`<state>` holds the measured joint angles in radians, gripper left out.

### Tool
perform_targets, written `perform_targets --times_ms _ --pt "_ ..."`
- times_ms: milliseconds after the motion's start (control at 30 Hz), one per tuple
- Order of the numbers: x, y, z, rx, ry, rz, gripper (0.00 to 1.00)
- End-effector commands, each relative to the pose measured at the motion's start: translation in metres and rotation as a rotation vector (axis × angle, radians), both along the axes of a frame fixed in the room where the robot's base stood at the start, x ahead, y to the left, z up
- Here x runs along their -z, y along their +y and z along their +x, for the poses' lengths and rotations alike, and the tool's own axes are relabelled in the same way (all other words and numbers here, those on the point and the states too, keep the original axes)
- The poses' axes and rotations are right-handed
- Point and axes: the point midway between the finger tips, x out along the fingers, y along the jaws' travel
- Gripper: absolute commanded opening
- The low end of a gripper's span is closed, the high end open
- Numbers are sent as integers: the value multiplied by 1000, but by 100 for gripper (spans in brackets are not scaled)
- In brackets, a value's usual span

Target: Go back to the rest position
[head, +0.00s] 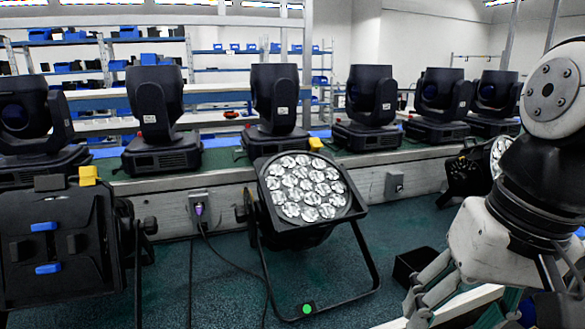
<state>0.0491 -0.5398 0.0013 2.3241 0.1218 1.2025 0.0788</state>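My gripper (436,293) hangs at the lower right, below my arm. Its grey and blue finger parts show, but the lower edge of the picture cuts them off. I cannot tell whether it is open or shut, and I see nothing held in it. A par can (307,190) with many round lenses stands on a black bracket on the green floor, left of my gripper and apart from it. Another par can (62,240) shows its back at the far left. A third light (468,172) is partly hidden behind my arm.
A long bench (375,178) runs across the back with several black moving-head lights on it, one in the middle (274,100). A small black box (418,262) lies on the floor beside my gripper. A cable (225,262) crosses the floor left of the middle par can.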

Motion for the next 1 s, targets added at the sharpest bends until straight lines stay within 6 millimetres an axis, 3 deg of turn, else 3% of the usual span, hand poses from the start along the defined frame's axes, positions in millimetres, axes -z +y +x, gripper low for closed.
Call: perform_targets --times_ms 100,367,667,1000 --pt "17 -5 -34 -55 2 -45 58" --pt "53 -16 -87 -152 11 -126 58" --pt "2 -17 -83 -146 -57 -134 58" --pt "-71 -19 -85 -139 -171 -147 58"
